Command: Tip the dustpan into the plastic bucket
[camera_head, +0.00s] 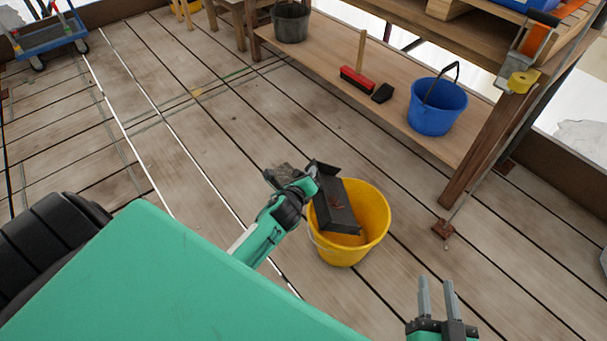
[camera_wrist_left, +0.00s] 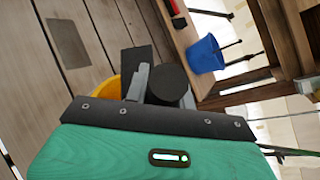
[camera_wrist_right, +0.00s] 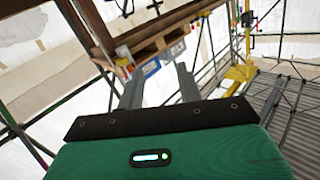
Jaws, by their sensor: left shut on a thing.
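The dark dustpan (camera_head: 338,212) is tilted over the yellow plastic bucket (camera_head: 374,215), its lower end inside the rim. A few reddish-brown bits (camera_head: 335,201) show on the pan. My left gripper (camera_head: 312,174) is shut on the dustpan at its upper end, by the bucket's far left rim. The left wrist view shows the dark pan (camera_wrist_left: 138,60) beyond the fingers and part of the yellow bucket (camera_wrist_left: 105,88). The bucket stands upright on the floor; its bottom is mostly hidden by the pan. My right gripper (camera_head: 438,296) is open and empty, right of and nearer than the bucket.
A wooden shelf (camera_head: 330,65) at the back right holds a blue bucket (camera_head: 437,108), a red brush (camera_head: 357,79) and a dark bucket (camera_head: 291,22). The plank floor at left is mostly clear.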

